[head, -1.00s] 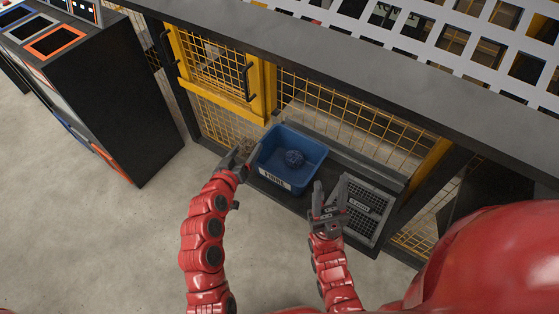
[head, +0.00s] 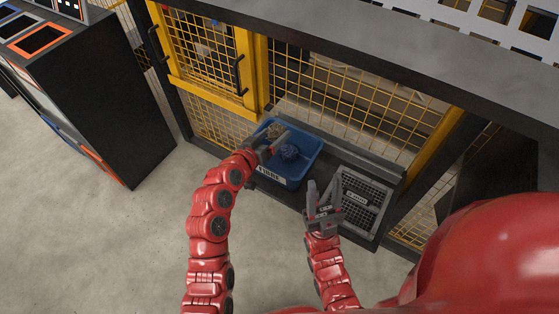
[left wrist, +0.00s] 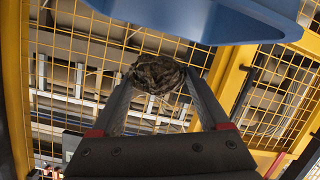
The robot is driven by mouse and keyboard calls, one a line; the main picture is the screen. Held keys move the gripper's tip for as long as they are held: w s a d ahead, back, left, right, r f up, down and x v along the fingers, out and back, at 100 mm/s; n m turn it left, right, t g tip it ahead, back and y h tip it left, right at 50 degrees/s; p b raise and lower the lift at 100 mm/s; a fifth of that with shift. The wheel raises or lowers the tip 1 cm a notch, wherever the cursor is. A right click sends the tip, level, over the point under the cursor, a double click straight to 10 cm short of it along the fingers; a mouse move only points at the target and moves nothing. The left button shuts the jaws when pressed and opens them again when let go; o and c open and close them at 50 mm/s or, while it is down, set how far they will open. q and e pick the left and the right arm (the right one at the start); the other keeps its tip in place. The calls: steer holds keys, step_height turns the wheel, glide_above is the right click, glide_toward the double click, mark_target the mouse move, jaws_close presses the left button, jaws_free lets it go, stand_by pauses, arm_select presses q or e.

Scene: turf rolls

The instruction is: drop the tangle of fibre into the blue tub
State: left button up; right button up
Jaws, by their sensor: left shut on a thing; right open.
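My left gripper (head: 271,144) is shut on a brownish tangle of fibre (left wrist: 158,74), which sits between its fingertips in the left wrist view. In the head view this gripper is at the upper left side of the blue tub (head: 283,183), and the tangle is mostly hidden. The tub also shows at the top of the left wrist view (left wrist: 190,14), apart from the tangle. My right gripper (head: 324,190) is open and empty, to the right of the tub.
A grey mesh-topped tray (head: 362,197) with a label stands right of the tub. A yellow mesh fence (head: 345,95) rises behind both. A dark bin cabinet (head: 100,100) stands at the left. The concrete floor (head: 110,250) in front is clear.

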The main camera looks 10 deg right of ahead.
arm_select(q)
steer(key=shift+f, duration=0.15)
steer(key=o, duration=1.2)
steer(key=v, duration=1.7)
steer(key=shift+s+a+p, duration=0.2)
steer(key=shift+p, duration=0.15)
